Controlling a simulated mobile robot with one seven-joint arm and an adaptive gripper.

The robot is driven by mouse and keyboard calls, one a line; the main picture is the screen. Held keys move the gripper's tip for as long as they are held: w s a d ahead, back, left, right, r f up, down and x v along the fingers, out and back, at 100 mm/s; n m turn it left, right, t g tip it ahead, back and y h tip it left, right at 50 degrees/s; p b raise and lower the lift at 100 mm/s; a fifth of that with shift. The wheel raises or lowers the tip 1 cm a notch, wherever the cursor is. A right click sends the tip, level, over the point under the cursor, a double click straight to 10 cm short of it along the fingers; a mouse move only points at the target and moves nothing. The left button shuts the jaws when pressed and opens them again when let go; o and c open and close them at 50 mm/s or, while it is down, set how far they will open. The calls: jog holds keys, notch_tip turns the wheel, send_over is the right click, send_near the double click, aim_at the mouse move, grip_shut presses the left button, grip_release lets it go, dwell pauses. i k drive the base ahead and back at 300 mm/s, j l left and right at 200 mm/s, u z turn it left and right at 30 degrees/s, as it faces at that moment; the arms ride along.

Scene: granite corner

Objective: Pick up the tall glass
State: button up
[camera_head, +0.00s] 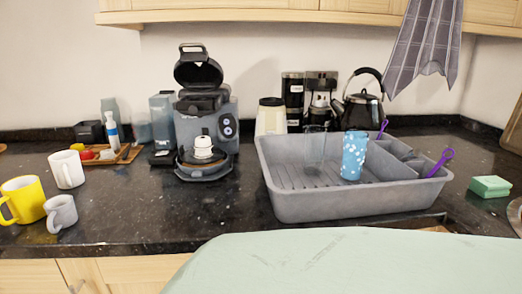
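A tall clear glass (315,150) stands upright in the grey dish rack (335,208), toward the rack's back left. It is see-through and its outline is faint against the rack and wall. A light blue tumbler with white spots (353,157) stands just right of it, in front of the rack's divider. My gripper is not in view.
A purple-handled tool (439,162) leans in the rack's right side. A black kettle (361,108) and a cream canister (271,117) stand behind. A coffee machine (206,125) is left, mugs (66,169) farther left. A pale green surface (340,265) fills the front.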

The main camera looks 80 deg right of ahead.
aim_at(315, 136)
jog(key=z, duration=2.1)
